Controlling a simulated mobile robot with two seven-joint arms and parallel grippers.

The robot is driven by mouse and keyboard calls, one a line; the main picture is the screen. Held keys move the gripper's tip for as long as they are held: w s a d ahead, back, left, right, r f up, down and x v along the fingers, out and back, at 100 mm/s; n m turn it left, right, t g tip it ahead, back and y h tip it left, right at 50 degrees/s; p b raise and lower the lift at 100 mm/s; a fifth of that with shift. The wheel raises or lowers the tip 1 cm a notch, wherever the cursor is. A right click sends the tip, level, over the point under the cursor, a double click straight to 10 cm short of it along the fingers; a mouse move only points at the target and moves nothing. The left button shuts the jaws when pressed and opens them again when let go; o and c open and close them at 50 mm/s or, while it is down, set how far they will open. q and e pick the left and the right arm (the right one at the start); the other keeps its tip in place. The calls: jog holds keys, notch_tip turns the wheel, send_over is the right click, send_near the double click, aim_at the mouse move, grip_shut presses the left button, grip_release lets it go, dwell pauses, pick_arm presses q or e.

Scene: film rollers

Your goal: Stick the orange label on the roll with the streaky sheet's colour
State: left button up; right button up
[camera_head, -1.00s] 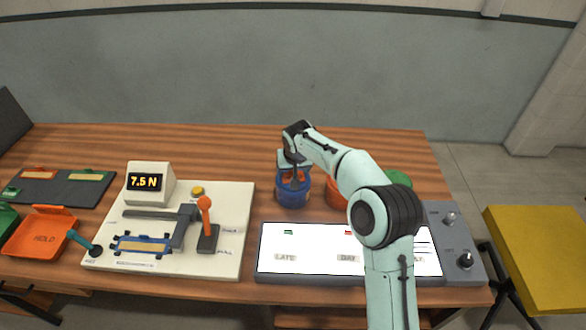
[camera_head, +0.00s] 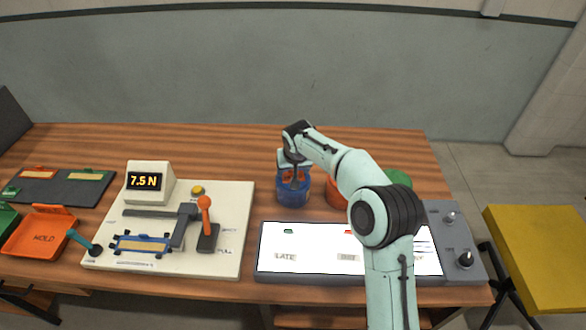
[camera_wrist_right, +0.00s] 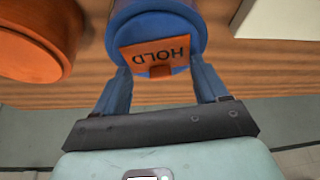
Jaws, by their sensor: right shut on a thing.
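My right gripper (camera_head: 293,178) is at the blue roll (camera_head: 292,194). In the right wrist view, the orange label (camera_wrist_right: 155,48), marked HOLD, lies over the face of the blue roll (camera_wrist_right: 187,12). My right gripper (camera_wrist_right: 160,77) is shut on the label, with one finger at each side. I cannot tell whether the label sticks to the roll. An orange roll (camera_head: 336,194) stands to the right, partly behind my arm. A green roll (camera_head: 399,178) shows further right. My left gripper is not in view.
A lit white panel (camera_head: 310,262) lies in front of the rolls, partly hidden by my arm. A tester board (camera_head: 237,228) reading 7.5 N stands left. An orange HOLD tray (camera_head: 22,246) and a dark label rack (camera_head: 68,190) are far left. A yellow stool (camera_head: 540,255) stands right.

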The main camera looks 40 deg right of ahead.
jog(key=shift+f, duration=0.25)
jog(key=o, duration=0.8)
jog(key=shift+s, duration=0.1)
jog(key=shift+r+p, duration=0.5)
jog(key=shift+r, duration=0.15)
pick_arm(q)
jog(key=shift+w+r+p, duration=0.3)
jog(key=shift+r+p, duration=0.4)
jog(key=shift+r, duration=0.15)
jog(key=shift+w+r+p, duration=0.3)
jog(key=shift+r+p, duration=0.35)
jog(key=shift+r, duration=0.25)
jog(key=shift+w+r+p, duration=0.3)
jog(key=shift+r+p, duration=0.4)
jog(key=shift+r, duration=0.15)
pick_arm(e)
jog(key=shift+r, duration=3)
